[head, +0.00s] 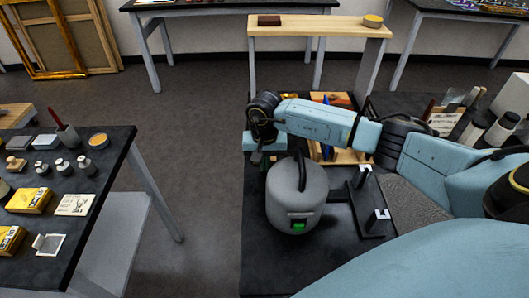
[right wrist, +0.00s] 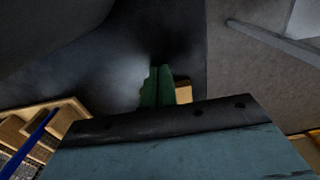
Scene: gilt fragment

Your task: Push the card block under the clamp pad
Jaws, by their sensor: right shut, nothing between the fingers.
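My right gripper (head: 262,160) reaches in from the right above the black table, behind the grey lidded pot in the head view. In the right wrist view its green fingers (right wrist: 157,88) are shut together and empty. A small tan block (right wrist: 182,92) shows just right of the fingertips; it may be the card block, and I cannot tell if they touch. In the head view the pot and the gripper hide that spot. I cannot make out the clamp pad in either view. My left gripper is not in view.
The grey pot (head: 297,197) with a green switch stands close to my gripper. A black frame with pale metal ends (head: 371,200) is to its right. A wooden tray (right wrist: 68,108) with a blue stick lies nearby. The left table (head: 107,170) holds weights and yellow boxes.

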